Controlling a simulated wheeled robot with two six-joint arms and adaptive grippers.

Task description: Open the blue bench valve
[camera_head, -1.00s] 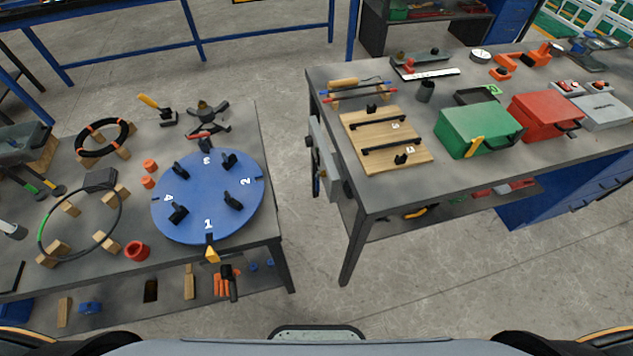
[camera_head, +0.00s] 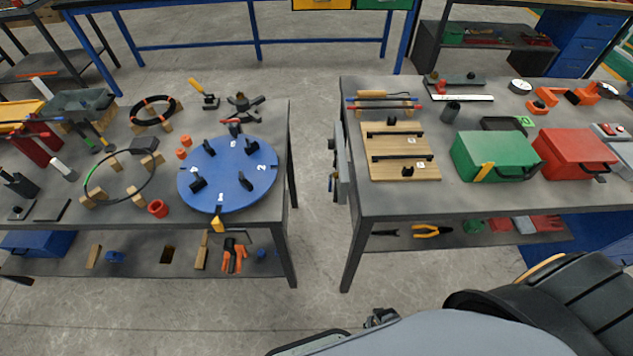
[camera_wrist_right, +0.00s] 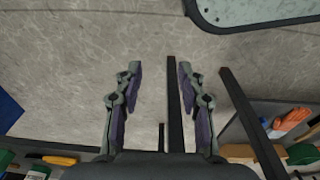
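No blue bench valve can be made out for certain. A large blue disc (camera_head: 228,172) numbered around its face, with several black clamps on it, lies on the left table. A dark star-shaped handle (camera_head: 243,104) with a red part sits behind it. Small blue parts (camera_head: 115,257) on the left table's lower shelf are too small to identify. My right gripper (camera_wrist_right: 158,68) shows in the right wrist view, fingers apart and empty, pointing over bare floor near dark table legs. My left gripper is in neither view.
The left table (camera_head: 285,140) also holds rings on wooden blocks (camera_head: 122,178). The right table (camera_head: 400,203) holds a wooden board (camera_head: 400,142), a green box (camera_head: 495,155) and a red box (camera_head: 575,155). A narrow floor gap separates the tables.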

